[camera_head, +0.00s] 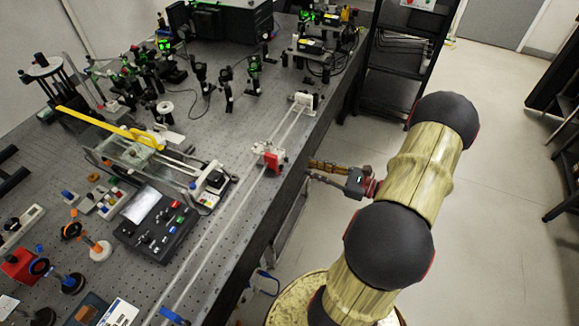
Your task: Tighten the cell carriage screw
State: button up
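A white carriage with a red block (271,160) sits on the long pale rails near the bench's right edge. I take it to be the cell carriage; its screw is too small to make out. My gripper (311,171) is just right of the carriage, past the bench edge, with its fingers pointing left towards it. The two fingers look apart with a narrow gap and nothing visible between them. The gripper does not appear to touch the carriage.
The rails (222,238) run along the perforated bench, with a white end piece (303,101) at the far end. A control box with a screen (157,222) and a yellow-armed instrument (110,127) stand to the left. Optics mounts crowd the back. A black shelf (398,60) stands beyond the bench.

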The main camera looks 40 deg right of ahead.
aim_at(286, 159)
jog(key=b+x, duration=0.1)
jog(key=x, duration=0.6)
jog(key=shift+w+a, duration=0.2)
jog(key=shift+w, duration=0.1)
jog(key=c, duration=0.3)
grip_shut()
